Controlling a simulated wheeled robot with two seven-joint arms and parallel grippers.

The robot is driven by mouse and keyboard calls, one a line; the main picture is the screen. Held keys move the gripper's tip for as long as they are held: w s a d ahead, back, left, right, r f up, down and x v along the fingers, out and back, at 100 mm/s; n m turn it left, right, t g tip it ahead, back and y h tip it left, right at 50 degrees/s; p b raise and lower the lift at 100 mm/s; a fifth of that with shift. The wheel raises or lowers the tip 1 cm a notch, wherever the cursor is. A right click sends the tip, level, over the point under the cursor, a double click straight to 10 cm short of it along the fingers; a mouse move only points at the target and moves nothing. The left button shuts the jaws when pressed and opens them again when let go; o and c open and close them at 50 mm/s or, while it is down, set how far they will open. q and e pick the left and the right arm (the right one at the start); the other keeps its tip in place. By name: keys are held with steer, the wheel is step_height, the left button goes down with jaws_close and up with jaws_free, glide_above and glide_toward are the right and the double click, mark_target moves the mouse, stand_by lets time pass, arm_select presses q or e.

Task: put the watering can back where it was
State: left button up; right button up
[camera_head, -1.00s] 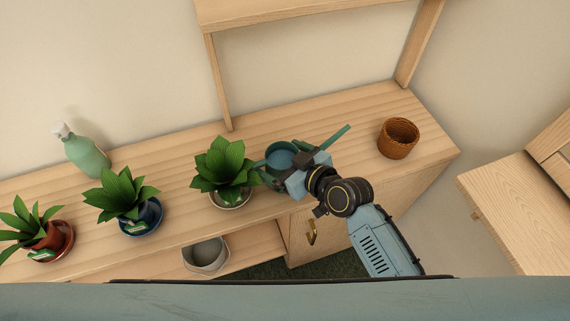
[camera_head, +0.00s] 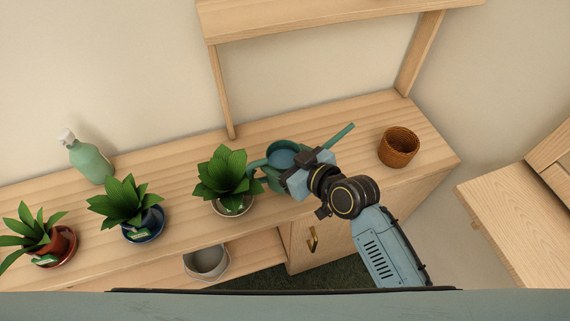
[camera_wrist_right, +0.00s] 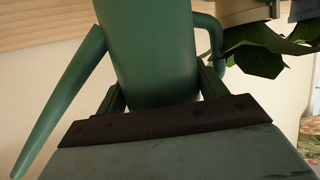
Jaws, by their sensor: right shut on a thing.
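The green watering can (camera_head: 278,150) is over the wooden bench, between a potted plant and a brown woven pot. Its spout points up to the right and its handle is on the left, close to the plant's leaves. My right gripper (camera_head: 297,172) is shut on the watering can from the front. The can's body (camera_wrist_right: 150,50) fills the middle of the right wrist view, between the fingers (camera_wrist_right: 160,95). I cannot tell whether its base touches the bench top, as the gripper hides it. My left gripper is not in view.
A leafy plant (camera_head: 227,172) in a pale pot is just left of the can. Two more potted plants (camera_head: 124,200) (camera_head: 38,235) and a green bottle (camera_head: 90,160) stand farther left. The woven pot (camera_head: 398,148) is at right. A grey pot (camera_head: 207,262) sits on the lower shelf. Bench top (camera_head: 350,155) is clear between can and woven pot.

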step_height(320, 180, up, 5)
steer(key=shift+w+r+p, duration=0.1)
steer(key=shift+p, duration=0.35)
steer(key=shift+w+d+r, duration=0.1)
steer(key=shift+d+r, duration=0.05)
steer(key=shift+r, duration=0.15)
steer(key=w+d+f+p, duration=0.1)
steer(key=w+d+p, duration=0.25)
steer(key=d, duration=0.25)
steer(key=shift+m+t, duration=0.3)
steer(key=f+b, duration=0.7)
steer(key=shift+w+d, duration=0.15)
steer(key=shift+w, duration=0.15)
steer(key=shift+f+b, duration=0.6)
steer(key=shift+f, duration=0.15)
steer(key=o, duration=1.3)
steer(key=shift+o, duration=0.6)
steer(key=shift+f+h, duration=0.1)
steer(key=shift+h, duration=0.2)
